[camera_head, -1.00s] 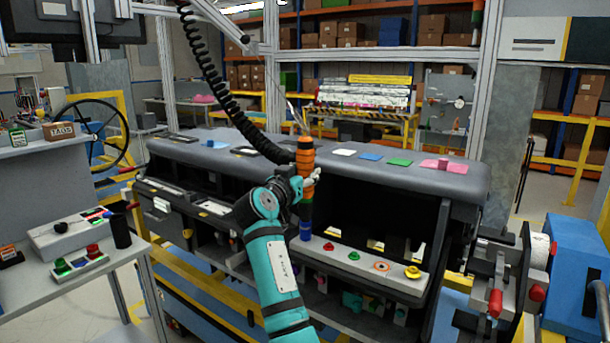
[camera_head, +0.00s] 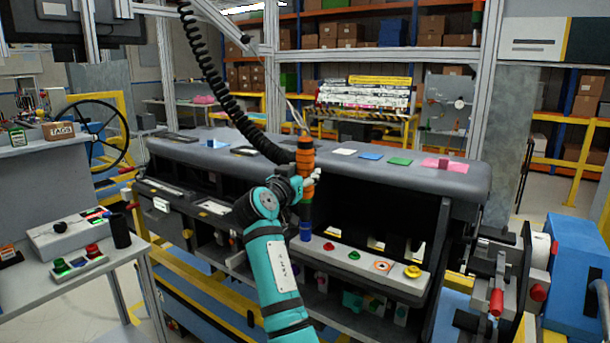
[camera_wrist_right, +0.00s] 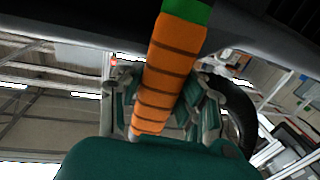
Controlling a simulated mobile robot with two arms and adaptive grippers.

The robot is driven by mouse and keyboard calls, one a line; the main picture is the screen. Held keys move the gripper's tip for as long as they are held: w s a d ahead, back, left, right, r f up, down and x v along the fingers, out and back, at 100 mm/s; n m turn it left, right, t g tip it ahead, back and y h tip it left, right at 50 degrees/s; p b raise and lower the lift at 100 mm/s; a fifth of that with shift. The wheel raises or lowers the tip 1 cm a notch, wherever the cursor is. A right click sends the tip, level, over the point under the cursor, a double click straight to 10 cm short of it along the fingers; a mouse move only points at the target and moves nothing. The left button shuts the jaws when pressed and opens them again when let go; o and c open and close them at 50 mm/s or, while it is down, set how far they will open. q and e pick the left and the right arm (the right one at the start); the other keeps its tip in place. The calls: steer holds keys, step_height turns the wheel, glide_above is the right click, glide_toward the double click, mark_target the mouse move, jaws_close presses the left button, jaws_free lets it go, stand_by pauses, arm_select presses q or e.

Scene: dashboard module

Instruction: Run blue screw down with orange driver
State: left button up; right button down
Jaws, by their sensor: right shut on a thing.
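The orange driver (camera_head: 305,157) stands upright with dark bands and a coiled black cable at its top. It also shows in the right wrist view (camera_wrist_right: 168,75), between the fingers, with a green band at one end. My right gripper (camera_head: 307,186) is shut around its lower part. Below the gripper, the driver's lower end points down at the blue screw (camera_head: 305,231), at the left end of a light strip (camera_head: 342,257). The driver's tip looks over or on the blue screw; I cannot tell whether they touch. My left gripper is not in view.
Red (camera_head: 329,246), green (camera_head: 354,255), orange (camera_head: 381,266) and yellow (camera_head: 412,271) pieces sit along the strip to the right. The grey dashboard top (camera_head: 450,180) overhangs behind the driver. A side table (camera_head: 120,260) with button boxes stands at left.

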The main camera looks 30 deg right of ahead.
mark_target(302, 152)
steer(key=shift+f+b, duration=0.35)
steer(key=shift+b, duration=0.1)
stand_by(1.3)
steer(key=shift+r, duration=0.15)
steer(key=shift+d+r+p, duration=0.1)
steer(key=shift+r+p, duration=0.35)
steer(key=shift+r, duration=0.25)
steer(key=shift+r+p, duration=1.2)
steer(key=shift+r, duration=1.15)
